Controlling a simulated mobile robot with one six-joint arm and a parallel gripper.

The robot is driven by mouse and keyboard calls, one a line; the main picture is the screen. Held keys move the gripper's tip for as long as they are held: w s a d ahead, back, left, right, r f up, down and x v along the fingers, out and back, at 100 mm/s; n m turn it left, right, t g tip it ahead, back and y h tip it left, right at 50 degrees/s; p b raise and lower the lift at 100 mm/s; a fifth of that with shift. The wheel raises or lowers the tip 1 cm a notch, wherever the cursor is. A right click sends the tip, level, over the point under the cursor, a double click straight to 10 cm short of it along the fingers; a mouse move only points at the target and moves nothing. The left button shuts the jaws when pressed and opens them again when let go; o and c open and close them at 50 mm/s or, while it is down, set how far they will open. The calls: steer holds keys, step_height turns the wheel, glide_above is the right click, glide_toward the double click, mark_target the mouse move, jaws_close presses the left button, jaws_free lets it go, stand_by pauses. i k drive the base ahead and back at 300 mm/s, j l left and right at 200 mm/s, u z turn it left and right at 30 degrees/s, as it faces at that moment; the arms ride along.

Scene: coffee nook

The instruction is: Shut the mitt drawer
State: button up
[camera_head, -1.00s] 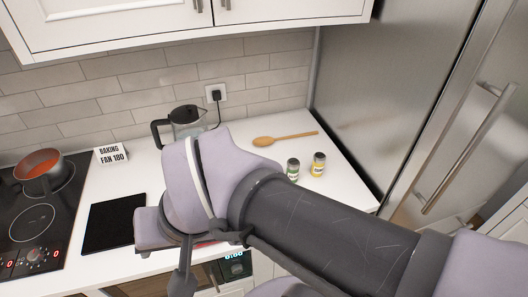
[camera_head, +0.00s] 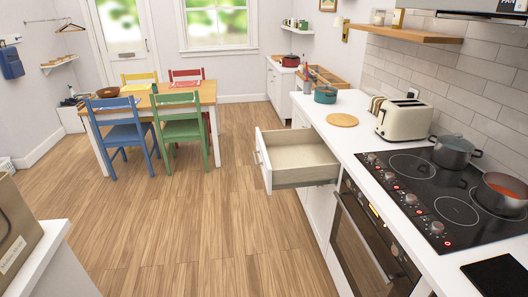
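An open drawer (camera_head: 264,164) with a white front and a pale wooden inside sticks out from the white base cabinets, left of the oven. Its visible inside looks empty, and I see no mitt in it. I cannot tell from this view whether it is the mitt drawer. The drawer front faces left, with a handle (camera_head: 257,156) on its outer face. My gripper is not in the current view.
The oven (camera_head: 362,240) sits under the black hob (camera_head: 430,195), which holds a grey pot and a pan of red food. A toaster (camera_head: 404,118) stands on the counter. Wooden floor (camera_head: 190,225) left of the drawer is clear. A table (camera_head: 150,105) with coloured chairs stands beyond.

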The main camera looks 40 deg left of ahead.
mark_target(296, 157)
steer(key=k+j+u, duration=0.1)
steer(key=j+u, duration=0.4)
steer(key=j, duration=0.2)
steer(key=j+u, duration=0.5)
steer(key=j, duration=0.2)
steer(key=i+j, duration=0.15)
steer(key=i, duration=0.4)
steer(key=i+j, duration=0.15)
steer(key=i, duration=0.35)
steer(key=i+j+z, duration=0.1)
steer(key=i, duration=0.45)
steer(key=i+j, duration=0.3)
steer(key=i, duration=0.2)
steer(key=i+j+z, duration=0.1)
steer(key=i, duration=0.45)
steer(key=j, duration=0.1)
